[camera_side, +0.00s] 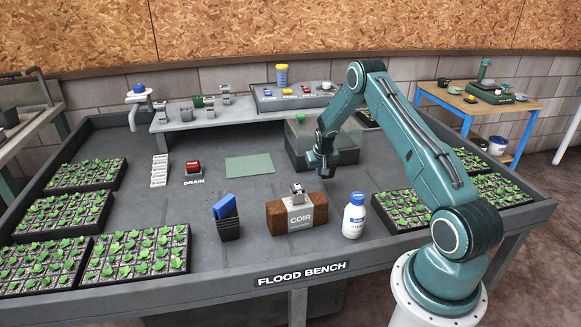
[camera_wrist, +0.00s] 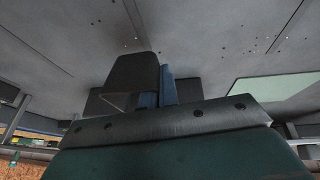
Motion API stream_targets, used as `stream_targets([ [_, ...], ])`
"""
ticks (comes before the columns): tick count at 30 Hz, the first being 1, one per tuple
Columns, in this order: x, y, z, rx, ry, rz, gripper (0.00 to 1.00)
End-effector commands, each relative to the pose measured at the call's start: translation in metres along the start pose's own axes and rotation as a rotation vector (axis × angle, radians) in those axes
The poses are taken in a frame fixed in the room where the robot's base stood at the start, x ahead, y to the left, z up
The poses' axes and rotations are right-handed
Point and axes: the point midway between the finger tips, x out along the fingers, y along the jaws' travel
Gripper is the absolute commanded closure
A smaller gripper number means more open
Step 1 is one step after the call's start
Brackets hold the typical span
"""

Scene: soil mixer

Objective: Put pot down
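No pot shows clearly in my gripper in the side view. A black ribbed pot-like container (camera_side: 229,229) with a blue piece in it stands upright on the bench, front left of my gripper and apart from it.
A green mat (camera_side: 250,165) lies flat and empty left of my gripper; it also shows in the wrist view (camera_wrist: 280,92). The COIR block (camera_side: 281,218) and a white bottle (camera_side: 354,216) stand in front. Seedling trays (camera_side: 137,256) line the sides. A raised shelf (camera_side: 232,113) is behind.

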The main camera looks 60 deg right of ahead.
Motion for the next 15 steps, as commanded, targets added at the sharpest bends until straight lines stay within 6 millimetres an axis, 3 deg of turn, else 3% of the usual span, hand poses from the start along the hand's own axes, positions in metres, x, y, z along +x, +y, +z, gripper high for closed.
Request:
stream_targets([
  [7, 0.005, -0.001, 0.002, 0.0, -0.001, 0.0, 1.0],
  [15, 0.031, -0.004, 0.013, 0.0, -0.002, 0.0, 1.0],
])
